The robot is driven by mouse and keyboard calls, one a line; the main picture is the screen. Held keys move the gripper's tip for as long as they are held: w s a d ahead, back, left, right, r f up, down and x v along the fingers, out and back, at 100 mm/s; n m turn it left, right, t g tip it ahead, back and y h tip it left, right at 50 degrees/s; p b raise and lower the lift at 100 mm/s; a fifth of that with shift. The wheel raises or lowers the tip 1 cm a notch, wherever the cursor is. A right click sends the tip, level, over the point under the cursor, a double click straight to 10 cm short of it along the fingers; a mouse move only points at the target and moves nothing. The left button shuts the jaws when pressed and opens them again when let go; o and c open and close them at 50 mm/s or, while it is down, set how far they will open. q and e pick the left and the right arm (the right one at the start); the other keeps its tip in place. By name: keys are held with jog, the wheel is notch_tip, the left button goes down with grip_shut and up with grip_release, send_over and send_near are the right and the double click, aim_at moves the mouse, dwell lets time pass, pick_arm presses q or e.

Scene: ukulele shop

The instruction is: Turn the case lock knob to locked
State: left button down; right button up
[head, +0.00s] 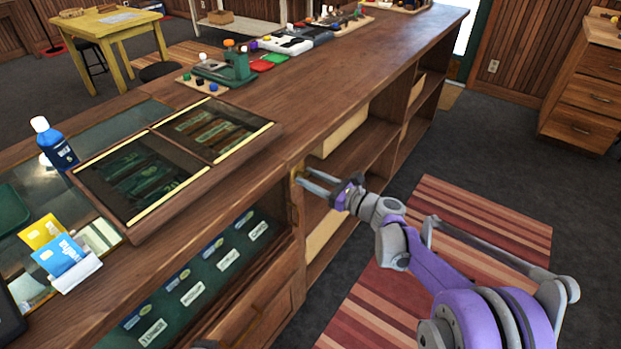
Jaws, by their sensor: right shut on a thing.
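The case lock (297,169) shows as a small brass-coloured plate on the front upright of the wooden counter, at the right end of the glass display front. My right gripper (302,179) reaches it from the right, with its fingers closed at the lock. It is shut on the knob, which the fingers mostly hide, so I cannot tell which way the knob is turned.
The long counter (352,60) carries display trays (150,222), a blue bottle (54,143) and a card holder (76,277). Open shelves (362,150) lie right of the lock. A striped rug (480,215) covers the floor under my right arm.

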grip_shut()
jog(key=n, duration=0.3)
jog(key=shift+n+p, duration=0.35)
jog(key=shift+n, duration=0.05)
jog(key=n+p, duration=0.1)
jog(key=n, duration=0.4)
jog(key=shift+s+a, duration=0.1)
jog(key=n, duration=0.5)
jog(key=shift+p, duration=0.35)
jog(key=shift+f+n+p, duration=0.15)
jog(key=shift+n+p, duration=0.2)
jog(key=shift+n, duration=1.75)
